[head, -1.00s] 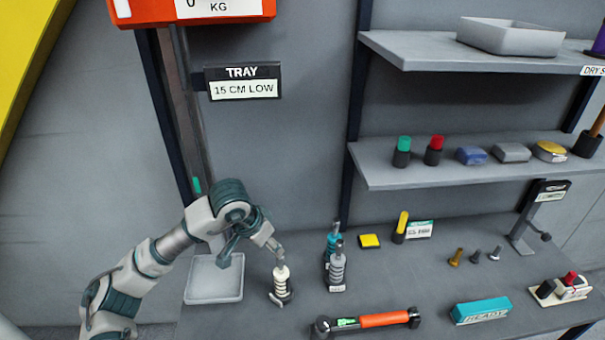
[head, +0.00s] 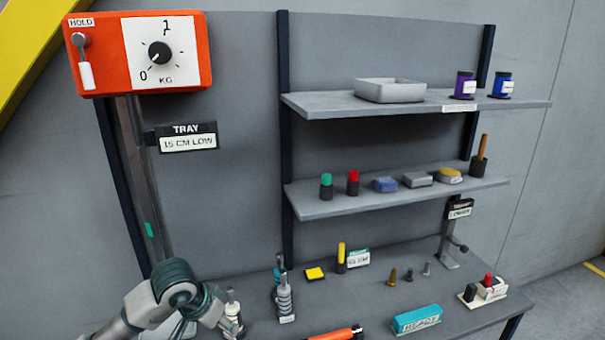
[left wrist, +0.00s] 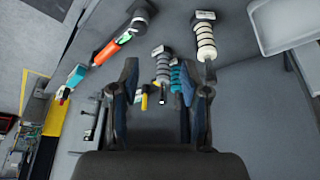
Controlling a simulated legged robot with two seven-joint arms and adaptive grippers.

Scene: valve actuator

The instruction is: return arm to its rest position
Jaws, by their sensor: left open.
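My left arm comes in at the lower left of the head view. Its gripper (head: 218,318) is low, at or in front of the white ribbed part (head: 233,308), partly cut off by the bottom edge. In the left wrist view the gripper (left wrist: 158,75) is open, its two dark fingers apart. The grey ribbed part (left wrist: 162,66) and teal ribbed part (left wrist: 177,77) show between and beyond the fingers. The white ribbed part (left wrist: 206,42) stands at upper right there. I cannot tell whether a finger touches anything. My right gripper is not in view.
An orange dial box (head: 140,52) hangs on the wall above the TRAY sign (head: 183,137). Two shelves (head: 410,105) hold small items. The bench carries a teal block (head: 416,319), an orange-handled tool (head: 338,334) and several bolts. A pale tray (left wrist: 285,22) shows in the wrist view.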

